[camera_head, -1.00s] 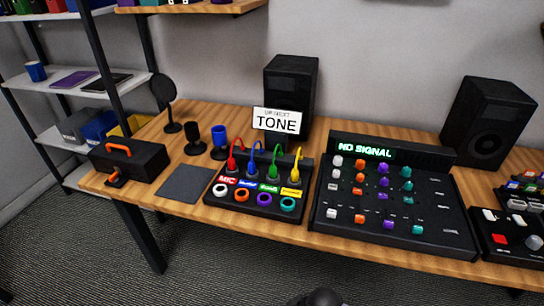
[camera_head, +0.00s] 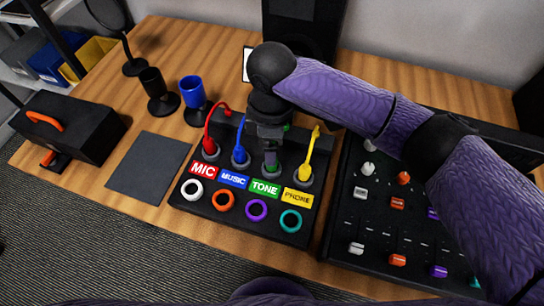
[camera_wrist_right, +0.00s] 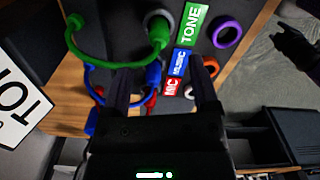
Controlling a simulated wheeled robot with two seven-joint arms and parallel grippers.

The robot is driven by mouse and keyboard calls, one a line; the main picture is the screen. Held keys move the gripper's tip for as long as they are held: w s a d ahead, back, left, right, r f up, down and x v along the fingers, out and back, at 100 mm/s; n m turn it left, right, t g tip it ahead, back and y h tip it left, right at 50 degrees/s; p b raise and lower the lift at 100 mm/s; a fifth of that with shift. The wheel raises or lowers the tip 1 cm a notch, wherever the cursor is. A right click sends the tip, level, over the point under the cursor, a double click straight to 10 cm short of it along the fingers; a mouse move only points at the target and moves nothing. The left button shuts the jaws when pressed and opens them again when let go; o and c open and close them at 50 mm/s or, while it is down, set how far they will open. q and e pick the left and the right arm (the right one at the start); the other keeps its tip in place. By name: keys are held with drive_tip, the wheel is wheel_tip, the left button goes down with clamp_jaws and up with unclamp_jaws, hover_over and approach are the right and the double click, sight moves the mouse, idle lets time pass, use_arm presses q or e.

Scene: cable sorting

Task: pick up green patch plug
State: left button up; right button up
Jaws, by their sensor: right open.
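The green patch plug (camera_head: 271,158) stands upright in its socket above the green TONE label (camera_head: 265,188), partly hidden by my right gripper. In the right wrist view the green plug (camera_wrist_right: 158,30) and its looping green cable lie just beyond the fingers. My right gripper (camera_head: 270,135) is open and points down over the green plug. Its two dark fingers also show in the right wrist view (camera_wrist_right: 162,80), with no plug held between them. Whether a finger touches the plug cannot be told. My left gripper is not in view.
The red plug (camera_head: 209,140) and blue plug (camera_head: 240,152) stand left of the green one, the yellow plug (camera_head: 309,155) right. Colored rings (camera_head: 257,210) line the patch box front. A mixer (camera_head: 345,220) sits right, a dark mat (camera_head: 148,168) left.

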wheel_tip(320, 180, down, 7)
drive_tip(key=b, duration=0.3)
drive_tip(key=shift+w, duration=0.1)
drive_tip(key=shift+r, duration=0.1)
drive_tip(key=c, duration=1)
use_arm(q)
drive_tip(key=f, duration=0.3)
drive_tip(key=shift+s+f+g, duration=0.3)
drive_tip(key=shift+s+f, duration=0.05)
use_arm(e)
clamp_jaws()
